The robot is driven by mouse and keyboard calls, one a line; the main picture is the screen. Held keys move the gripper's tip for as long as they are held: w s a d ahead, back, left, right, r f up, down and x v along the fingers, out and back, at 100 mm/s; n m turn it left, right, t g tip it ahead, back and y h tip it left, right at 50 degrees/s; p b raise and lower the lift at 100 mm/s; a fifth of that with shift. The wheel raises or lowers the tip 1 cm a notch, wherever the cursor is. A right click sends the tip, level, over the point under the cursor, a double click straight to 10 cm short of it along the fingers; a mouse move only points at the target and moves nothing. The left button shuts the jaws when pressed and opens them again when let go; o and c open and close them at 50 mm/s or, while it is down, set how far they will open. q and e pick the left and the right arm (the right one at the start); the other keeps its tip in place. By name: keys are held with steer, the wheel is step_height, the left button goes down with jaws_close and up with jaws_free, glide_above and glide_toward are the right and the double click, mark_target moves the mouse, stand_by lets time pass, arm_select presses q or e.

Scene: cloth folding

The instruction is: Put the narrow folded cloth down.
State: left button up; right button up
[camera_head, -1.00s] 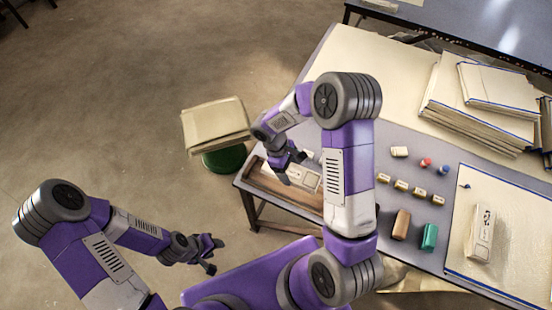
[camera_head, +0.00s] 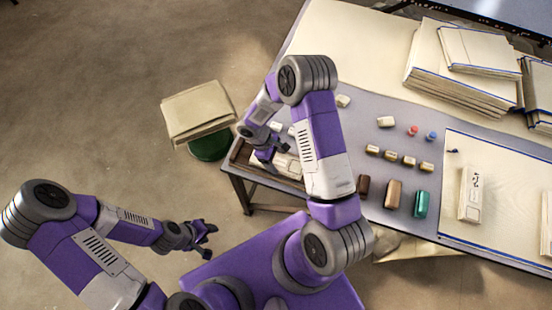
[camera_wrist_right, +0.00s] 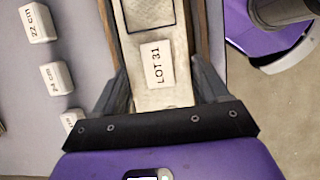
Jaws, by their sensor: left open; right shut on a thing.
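The narrow folded cloth (camera_wrist_right: 155,98) is pale cream, with a white "LOT 31" label, in the right wrist view. My right gripper (camera_wrist_right: 160,82) is shut on it, with a finger on each side. Brown wooden tray walls (camera_wrist_right: 203,32) show along both sides of the cloth; I cannot tell whether it touches the tray floor. In the head view my right gripper (camera_head: 274,151) is at the wooden tray (camera_head: 240,153) on the table's near-left corner, partly hiding tray and cloth. My left gripper (camera_head: 204,234) is open and empty, off the table.
Another labelled narrow cloth (camera_head: 470,193) lies on a blue-edged cream sheet (camera_head: 510,180). Small blocks, including a green one (camera_head: 421,203), stand mid-table. Stacked cloths (camera_head: 455,85) lie behind. A green stool (camera_head: 211,146) bearing folded cloth (camera_head: 198,112) stands left of the table.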

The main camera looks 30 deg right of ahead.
steer(key=o, duration=1.4)
steer(key=p+v, duration=0.1)
steer(key=v, duration=1.1)
steer(key=shift+p, duration=0.4)
